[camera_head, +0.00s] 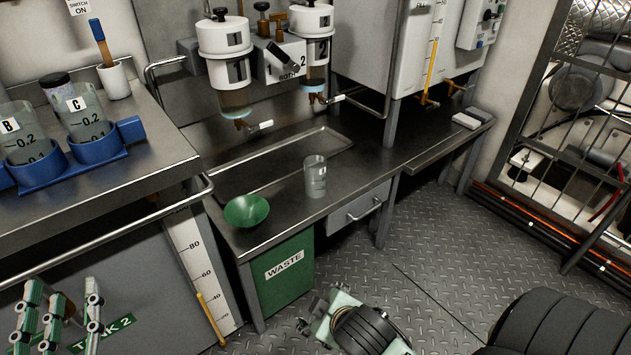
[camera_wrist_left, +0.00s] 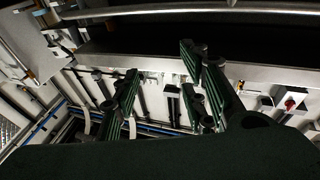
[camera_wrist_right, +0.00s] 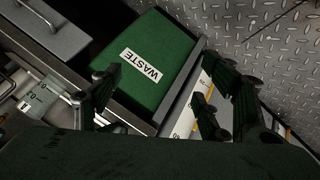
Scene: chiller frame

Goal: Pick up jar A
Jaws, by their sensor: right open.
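A clear jar (camera_head: 315,178) stands upright on the steel bench; its label is too small to read. A clear jar with scale marks (camera_wrist_right: 40,98) shows at the left edge of the right wrist view. Jar B (camera_head: 20,130) and jar C (camera_head: 82,112) stand in a blue rack on the left counter. No label A is readable. My left gripper (camera_head: 62,300) is at the lower left, open and empty, its fingers apart in the left wrist view (camera_wrist_left: 165,85). My right gripper (camera_wrist_right: 165,95) is open and empty, away from the jar.
A green bowl (camera_head: 246,211) sits on the bench's front corner, left of the jar. A green waste bin (camera_head: 285,272) stands below. Two numbered dispensers (camera_head: 226,60) hang above a shallow tray (camera_head: 255,178). A drawer (camera_head: 358,208) is under the bench.

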